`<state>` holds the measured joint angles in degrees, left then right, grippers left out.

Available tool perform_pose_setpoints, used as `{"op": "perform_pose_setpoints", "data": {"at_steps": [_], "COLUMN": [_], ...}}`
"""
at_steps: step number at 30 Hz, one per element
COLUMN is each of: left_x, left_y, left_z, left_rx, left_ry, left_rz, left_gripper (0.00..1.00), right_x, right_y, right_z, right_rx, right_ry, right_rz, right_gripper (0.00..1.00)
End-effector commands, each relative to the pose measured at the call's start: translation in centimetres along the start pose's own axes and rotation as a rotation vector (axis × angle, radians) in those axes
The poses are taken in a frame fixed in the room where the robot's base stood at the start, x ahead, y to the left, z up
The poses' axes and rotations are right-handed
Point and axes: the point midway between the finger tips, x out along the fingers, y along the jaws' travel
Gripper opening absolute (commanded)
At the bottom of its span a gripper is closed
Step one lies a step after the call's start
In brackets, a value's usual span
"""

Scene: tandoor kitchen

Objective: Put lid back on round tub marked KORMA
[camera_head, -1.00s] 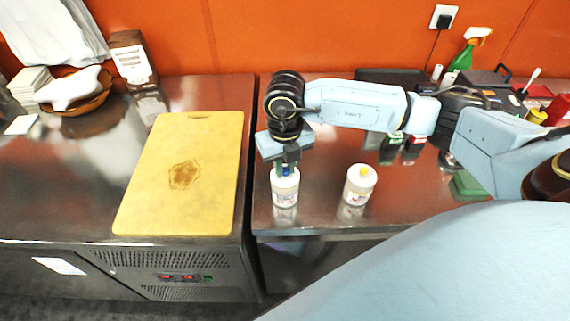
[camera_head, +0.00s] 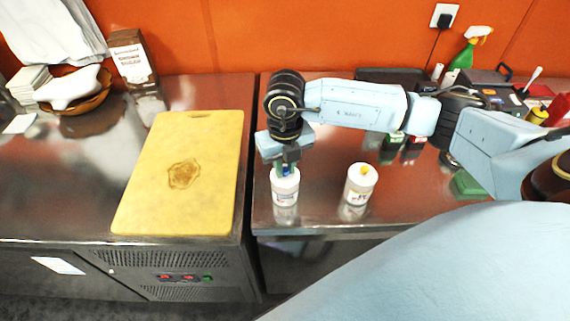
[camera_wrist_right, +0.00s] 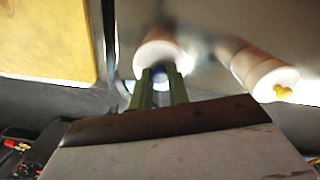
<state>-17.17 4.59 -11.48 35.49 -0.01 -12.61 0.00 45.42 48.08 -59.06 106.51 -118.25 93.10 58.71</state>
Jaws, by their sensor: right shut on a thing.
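A white round tub (camera_head: 285,191) stands near the front edge of the steel counter; it also shows in the right wrist view (camera_wrist_right: 155,52). Its label is too small to read. My right gripper (camera_head: 285,169) points down right over this tub, its green fingers shut on a small dark bluish piece (camera_wrist_right: 159,74) at the tub's top, which looks like a lid knob. The fingers hide most of it, and I cannot tell whether the lid touches the rim. A second white tub (camera_head: 359,187) with a yellow knob stands to the right, its label unreadable. My left gripper is not in view.
A yellow cutting board (camera_head: 210,130) lies on the left counter, across a narrow gap. A green spray bottle (camera_head: 464,54) and several dark items stand at the back right. The counter between the two tubs is clear.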

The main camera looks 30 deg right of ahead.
Motion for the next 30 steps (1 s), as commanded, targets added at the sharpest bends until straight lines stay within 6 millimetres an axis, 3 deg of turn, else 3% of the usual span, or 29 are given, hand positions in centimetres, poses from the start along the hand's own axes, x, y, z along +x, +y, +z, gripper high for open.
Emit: {"op": "perform_pose_setpoints", "data": {"at_steps": [9,10,15,21,26,30], "left_x": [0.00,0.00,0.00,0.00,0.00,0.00], "left_y": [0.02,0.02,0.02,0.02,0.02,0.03], "left_z": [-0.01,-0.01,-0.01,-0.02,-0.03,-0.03], "left_rx": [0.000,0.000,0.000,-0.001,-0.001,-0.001], "left_ry": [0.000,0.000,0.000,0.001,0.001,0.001], "left_rz": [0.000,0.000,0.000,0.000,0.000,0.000], "left_gripper": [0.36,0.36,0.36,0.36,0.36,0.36], "right_x": [-0.03,-0.03,-0.03,-0.02,-0.02,-0.02], "right_y": [-0.01,-0.01,-0.02,-0.02,-0.02,-0.02], "right_z": [0.01,0.01,0.01,0.01,0.01,0.01], "right_rx": [0.000,0.000,0.000,0.000,0.000,0.000], "right_ry": [0.000,0.000,0.000,0.000,0.000,0.000], "right_rz": [0.000,0.000,0.000,0.000,0.000,0.000], "right_gripper": [0.00,0.21,0.43,0.44,0.65,0.65]}}
